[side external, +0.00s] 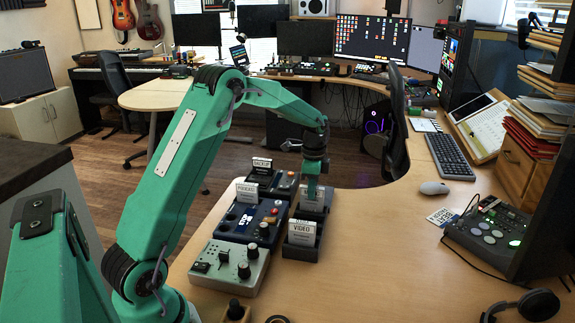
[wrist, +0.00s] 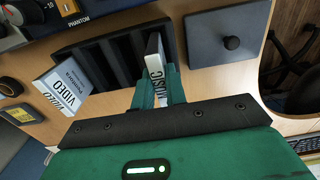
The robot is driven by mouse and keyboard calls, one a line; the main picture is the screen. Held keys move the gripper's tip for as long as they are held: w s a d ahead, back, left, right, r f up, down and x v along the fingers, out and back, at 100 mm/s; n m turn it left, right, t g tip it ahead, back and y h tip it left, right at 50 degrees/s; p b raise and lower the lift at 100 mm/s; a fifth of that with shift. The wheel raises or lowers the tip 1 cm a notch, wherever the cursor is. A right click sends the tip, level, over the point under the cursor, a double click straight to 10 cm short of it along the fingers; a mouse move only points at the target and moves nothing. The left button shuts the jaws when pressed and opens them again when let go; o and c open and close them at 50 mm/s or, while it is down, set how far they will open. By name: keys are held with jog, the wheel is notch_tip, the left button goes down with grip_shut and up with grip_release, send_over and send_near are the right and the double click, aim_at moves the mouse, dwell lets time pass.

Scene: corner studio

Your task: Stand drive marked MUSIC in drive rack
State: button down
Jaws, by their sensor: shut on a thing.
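The drive marked MUSIC (wrist: 155,62) is pale with a white label and stands on edge between the green fingers of my gripper (wrist: 158,85). My gripper is shut on it. In the side view my gripper (side external: 312,184) points down over the far part of the dark drive rack (side external: 297,253). In the wrist view the slotted rack (wrist: 78,52) lies below, with the MUSIC drive at its right end. I cannot tell how deep the drive sits in a slot. The drive marked VIDEO (side external: 302,231) stands at the near end of the rack; it also shows in the wrist view (wrist: 62,88).
Left of the rack are a dark blue audio box (side external: 250,221) and a grey knob box (side external: 228,265). Drives marked PODCAST (side external: 246,191) and BACKUP (side external: 262,164) stand behind. A black plate with a knob (wrist: 225,40) lies beside the rack.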

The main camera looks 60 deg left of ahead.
jog(key=shift+f, duration=0.5)
jog(key=c, duration=1.3)
grip_release()
jog(key=shift+c, duration=0.2)
jog(key=shift+r, duration=2.95)
jog(key=shift+r, duration=0.15)
jog(key=shift+r, duration=2.4)
